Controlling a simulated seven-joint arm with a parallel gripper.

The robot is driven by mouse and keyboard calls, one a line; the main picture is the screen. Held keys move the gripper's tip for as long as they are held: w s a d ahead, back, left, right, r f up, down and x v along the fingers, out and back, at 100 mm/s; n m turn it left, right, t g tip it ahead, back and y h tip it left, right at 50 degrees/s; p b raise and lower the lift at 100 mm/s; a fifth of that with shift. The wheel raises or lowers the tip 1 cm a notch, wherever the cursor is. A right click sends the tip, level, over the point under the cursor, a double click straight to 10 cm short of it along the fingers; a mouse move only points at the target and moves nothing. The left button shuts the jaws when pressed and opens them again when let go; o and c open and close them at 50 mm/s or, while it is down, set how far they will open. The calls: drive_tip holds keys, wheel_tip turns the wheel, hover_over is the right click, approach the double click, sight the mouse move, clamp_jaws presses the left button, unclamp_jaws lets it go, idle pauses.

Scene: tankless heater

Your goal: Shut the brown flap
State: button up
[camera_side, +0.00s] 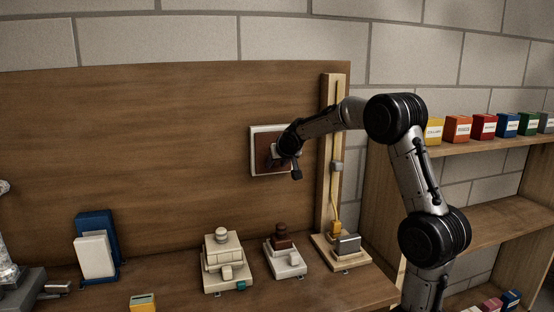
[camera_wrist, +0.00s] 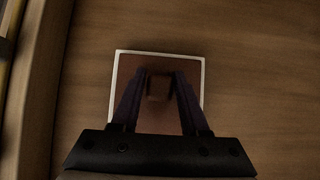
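The brown flap (camera_side: 264,140) sits in a white square frame (camera_side: 253,165) on the upright wooden panel. In the wrist view the flap (camera_wrist: 128,66) fills the white frame (camera_wrist: 203,85) and looks about flush with it. A small brown knob (camera_wrist: 158,88) stands out near the flap's middle. My gripper (camera_side: 282,165) is in front of the flap. In the wrist view my gripper's fingers (camera_wrist: 160,75) are apart, one on each side of the knob. I cannot tell whether they touch it. My gripper hides part of the flap in both views.
A vertical wooden post (camera_side: 329,120) with a yellow cord stands right of the frame. Below, on the bench, are a cream device (camera_side: 222,262), a white device with a brown top (camera_side: 284,258) and a grey switch block (camera_side: 347,244). A shelf (camera_side: 480,145) with coloured boxes is at right.

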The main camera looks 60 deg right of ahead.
drive_tip(key=shift+o, duration=1.1)
drive_tip(key=shift+r, duration=0.15)
drive_tip(key=shift+o, duration=0.3)
drive_tip(key=shift+r, duration=0.2)
drive_tip(key=v, duration=1.3)
drive_tip(key=shift+s+a+r, duration=0.2)
drive_tip(key=shift+a, duration=0.05)
